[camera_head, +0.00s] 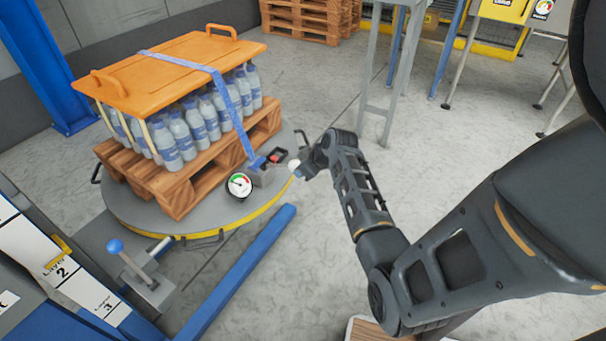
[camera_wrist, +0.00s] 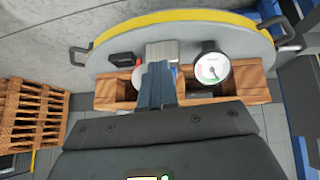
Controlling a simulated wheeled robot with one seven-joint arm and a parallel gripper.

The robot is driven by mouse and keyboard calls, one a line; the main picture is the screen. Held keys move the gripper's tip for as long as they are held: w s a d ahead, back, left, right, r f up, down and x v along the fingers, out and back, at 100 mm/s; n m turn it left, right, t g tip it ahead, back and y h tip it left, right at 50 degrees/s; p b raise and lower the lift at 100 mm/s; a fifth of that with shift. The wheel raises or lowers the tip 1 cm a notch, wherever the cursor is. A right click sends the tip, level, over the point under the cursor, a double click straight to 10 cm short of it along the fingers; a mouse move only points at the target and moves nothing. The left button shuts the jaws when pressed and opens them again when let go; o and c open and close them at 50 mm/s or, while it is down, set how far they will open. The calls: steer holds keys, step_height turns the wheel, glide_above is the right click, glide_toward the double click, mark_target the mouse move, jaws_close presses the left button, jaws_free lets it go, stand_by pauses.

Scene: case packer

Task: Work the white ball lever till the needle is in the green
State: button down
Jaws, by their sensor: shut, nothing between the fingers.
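The white ball (camera_head: 294,165) of the lever is at the right edge of the round platform, beside the strap tensioner (camera_head: 258,174).
A blue strap (camera_head: 186,61) runs over an orange cover (camera_head: 160,75) on bottles (camera_head: 200,121) and a wooden pallet (camera_head: 181,188). A black-and-red block (camera_head: 277,156) is near the lever. A blue-ball lever (camera_head: 115,247) stands at lower left.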

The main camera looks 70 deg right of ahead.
steer(key=v, duration=0.7)
steer(key=shift+s, duration=0.35)
steer(key=shift+w+a, duration=0.1)
stand_by(0.8)
